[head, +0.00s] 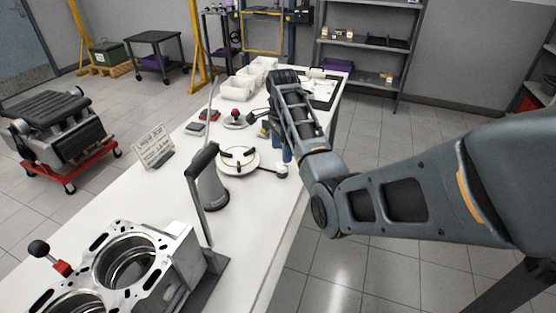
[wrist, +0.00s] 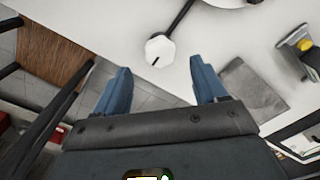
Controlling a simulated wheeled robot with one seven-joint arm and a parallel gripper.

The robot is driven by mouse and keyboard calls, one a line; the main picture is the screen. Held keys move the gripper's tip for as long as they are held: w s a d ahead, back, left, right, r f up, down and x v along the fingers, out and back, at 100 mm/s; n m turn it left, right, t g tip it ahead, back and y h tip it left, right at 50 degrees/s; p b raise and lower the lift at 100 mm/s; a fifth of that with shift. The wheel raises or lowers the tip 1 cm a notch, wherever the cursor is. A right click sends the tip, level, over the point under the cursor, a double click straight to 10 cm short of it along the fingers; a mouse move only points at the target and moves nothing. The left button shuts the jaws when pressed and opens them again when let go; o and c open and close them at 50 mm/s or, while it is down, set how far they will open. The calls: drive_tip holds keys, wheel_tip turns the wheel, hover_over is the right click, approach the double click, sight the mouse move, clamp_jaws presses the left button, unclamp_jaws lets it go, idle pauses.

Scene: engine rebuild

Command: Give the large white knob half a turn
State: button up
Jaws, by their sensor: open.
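The large white knob (wrist: 158,48) is a faceted white disc with a short black mark, just ahead of my fingertips in the wrist view. A dark rod runs from it toward a big white round part at the top edge. In the head view the knob (head: 281,170) is a small pale piece near the table's right edge, beside a round white device (head: 237,170) with black fittings. My gripper (wrist: 159,66) has two blue fingers spread wide, with nothing between them. In the head view my gripper (head: 281,154) points down just behind the knob; I see no contact.
Open floor (head: 345,265) lies right of the table.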

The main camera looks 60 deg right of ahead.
sight(281, 165)
drive_tip(key=shift+f, duration=2.8)
drive_tip(key=shift+c, duration=0.2)
drive_tip(key=c, duration=1)
drive_tip(key=shift+n, duration=0.4)
